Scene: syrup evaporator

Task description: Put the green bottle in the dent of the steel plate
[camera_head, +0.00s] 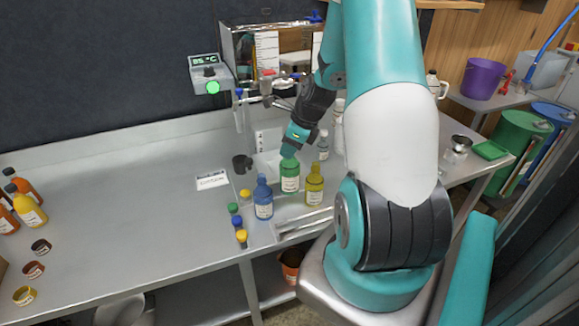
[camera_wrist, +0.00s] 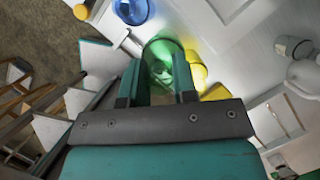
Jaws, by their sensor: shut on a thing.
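The green bottle (camera_head: 289,178) stands upright on the bench, between a blue bottle (camera_head: 263,203) and a yellow bottle (camera_head: 314,186). My gripper (camera_head: 289,152) points down at its top and is shut on it. In the wrist view the green bottle (camera_wrist: 163,48) sits between my two fingers (camera_wrist: 158,82), seen from above. Whether its base touches the surface, I cannot tell. I cannot clearly make out the steel plate's dent in either view.
The blue and yellow bottles stand close on both sides. Several small caps (camera_head: 236,221) lie left of the blue bottle. A dark cup (camera_head: 241,163) and a white card (camera_head: 212,180) are behind. Orange bottles (camera_head: 28,210) stand far left. The bench's left middle is clear.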

